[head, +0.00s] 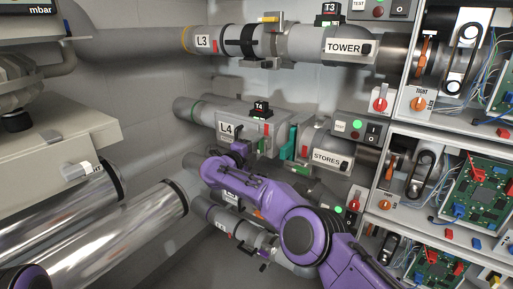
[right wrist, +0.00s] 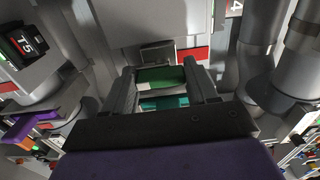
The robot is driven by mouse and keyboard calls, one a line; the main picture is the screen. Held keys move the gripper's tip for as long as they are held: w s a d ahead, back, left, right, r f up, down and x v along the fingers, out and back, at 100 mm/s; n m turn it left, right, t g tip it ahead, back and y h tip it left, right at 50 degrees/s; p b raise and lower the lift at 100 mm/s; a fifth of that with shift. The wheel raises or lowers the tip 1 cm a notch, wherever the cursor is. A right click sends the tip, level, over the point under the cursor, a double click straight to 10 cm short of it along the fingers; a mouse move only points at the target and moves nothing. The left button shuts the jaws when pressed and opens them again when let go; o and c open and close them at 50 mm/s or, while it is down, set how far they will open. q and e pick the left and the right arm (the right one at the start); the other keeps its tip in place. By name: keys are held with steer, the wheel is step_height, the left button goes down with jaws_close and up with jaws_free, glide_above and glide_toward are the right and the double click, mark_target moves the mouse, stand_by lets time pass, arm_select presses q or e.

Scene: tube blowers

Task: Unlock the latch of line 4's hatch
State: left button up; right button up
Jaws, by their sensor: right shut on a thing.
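Line 4's pipe carries an L4 label (head: 227,128) and a grey hatch housing (head: 250,121), with the T4 unit (head: 261,109) on top, in the middle of the head view. My right gripper (head: 240,148) is at the lower front of this housing, below the L4 label. In the right wrist view my right gripper (right wrist: 163,82) has its two fingers on either side of a small latch piece, with green showing between them. It is shut on the latch. The fingers and wrist hide part of the latch. My left gripper is not in view.
Line 3's pipe (head: 203,40) runs above, with the TOWER label (head: 344,47). The STORES label (head: 328,159) is right of line 4's housing. A shelf with circuit boards (head: 482,190) stands at the right. Large metal tubes (head: 110,238) lie at lower left.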

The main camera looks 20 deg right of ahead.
steer(key=o, duration=1.1)
steer(key=shift+c, duration=0.2)
steer(key=shift+a, duration=0.15)
steer(key=b+v, duration=0.1)
steer(key=v, duration=0.9)
steer(key=shift+b, duration=0.35)
steer(key=shift+s+a, duration=0.1)
steer(key=shift+s, duration=0.05)
